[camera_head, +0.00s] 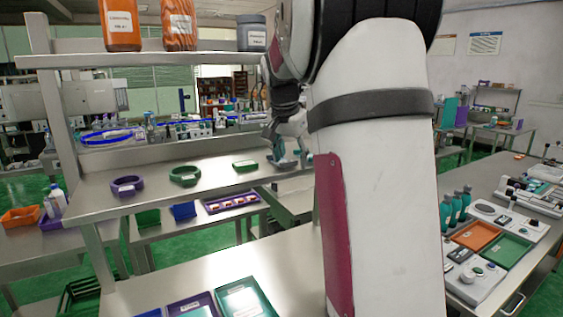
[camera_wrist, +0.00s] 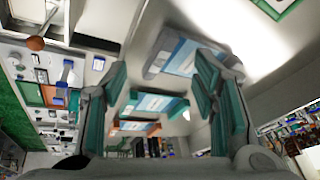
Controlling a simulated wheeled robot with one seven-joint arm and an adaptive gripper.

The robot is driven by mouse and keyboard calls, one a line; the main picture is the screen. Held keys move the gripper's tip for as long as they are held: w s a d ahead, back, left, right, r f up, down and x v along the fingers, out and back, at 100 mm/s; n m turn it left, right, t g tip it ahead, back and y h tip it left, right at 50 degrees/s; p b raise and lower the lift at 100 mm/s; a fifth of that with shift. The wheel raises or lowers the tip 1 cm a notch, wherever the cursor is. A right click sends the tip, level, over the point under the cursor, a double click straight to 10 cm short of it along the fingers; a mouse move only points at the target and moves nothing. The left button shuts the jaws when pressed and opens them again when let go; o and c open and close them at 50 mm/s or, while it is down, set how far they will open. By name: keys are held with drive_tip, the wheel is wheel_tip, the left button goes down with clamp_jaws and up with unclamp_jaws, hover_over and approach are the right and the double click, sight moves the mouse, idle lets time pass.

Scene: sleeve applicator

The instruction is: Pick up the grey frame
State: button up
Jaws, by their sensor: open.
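My gripper (camera_head: 289,155) hangs over the right end of the middle shelf in the head view, its teal fingers low near the shelf surface. In the wrist view its two fingers (camera_wrist: 162,66) stand apart, with nothing held between them. A grey-rimmed shape (camera_wrist: 158,46) with a blue and white panel lies ahead of the fingers, around and behind the right fingertip; it looks like the grey frame. I cannot tell how far it is from the fingers. In the head view I cannot make out a grey frame; my arm hides the shelf's right part.
On the shelf (camera_head: 215,192) left of my gripper stand a green block (camera_head: 245,165), a green ring (camera_head: 185,175) and a purple ring (camera_head: 128,185). An upper shelf (camera_head: 150,59) carries orange jars (camera_head: 120,25) and a grey jar (camera_head: 252,33). A teal tray (camera_head: 270,303) lies below.

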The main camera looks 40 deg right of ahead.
clamp_jaws()
drive_tip(key=shift+b, duration=0.3)
